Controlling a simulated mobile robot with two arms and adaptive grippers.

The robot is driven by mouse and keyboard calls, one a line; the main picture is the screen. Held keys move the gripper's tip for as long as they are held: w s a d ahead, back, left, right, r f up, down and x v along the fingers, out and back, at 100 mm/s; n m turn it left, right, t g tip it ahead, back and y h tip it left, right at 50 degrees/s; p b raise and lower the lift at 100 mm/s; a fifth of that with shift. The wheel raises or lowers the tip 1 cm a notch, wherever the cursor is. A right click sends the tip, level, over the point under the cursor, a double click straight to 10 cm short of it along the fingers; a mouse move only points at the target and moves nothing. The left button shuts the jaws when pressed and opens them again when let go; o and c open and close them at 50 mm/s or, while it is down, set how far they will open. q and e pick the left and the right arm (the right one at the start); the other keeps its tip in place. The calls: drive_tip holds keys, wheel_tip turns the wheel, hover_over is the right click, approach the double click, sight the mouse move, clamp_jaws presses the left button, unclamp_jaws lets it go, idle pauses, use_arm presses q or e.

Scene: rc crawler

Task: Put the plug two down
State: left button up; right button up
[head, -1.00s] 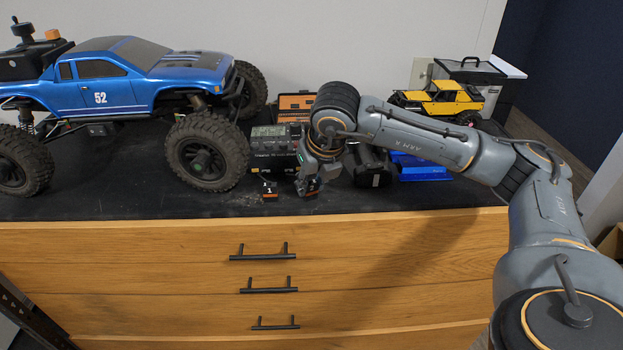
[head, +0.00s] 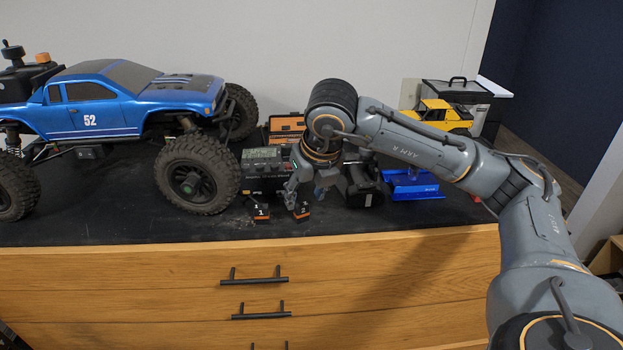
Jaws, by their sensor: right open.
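Two small black-and-orange plugs are on the black worktop near its front edge. The left one (head: 261,212) bears a white mark that looks like a 1. The other, plug two (head: 301,211), stands a little to its right; its number is too small to read. My right gripper (head: 306,193) is open just above and behind plug two, with one finger at its left and the other at its right. I cannot tell whether a finger still touches it. My left gripper is out of view.
A large blue truck (head: 90,116) stands on the left, its front wheel (head: 196,174) close to the plugs. A charger-like box (head: 263,164) is behind them. A blue tray (head: 413,185) and a yellow crawler (head: 441,115) are to the right. Drawers are below.

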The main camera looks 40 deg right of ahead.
drive_tip(key=b+v, duration=0.1)
drive_tip(key=v, duration=0.7)
idle(0.4)
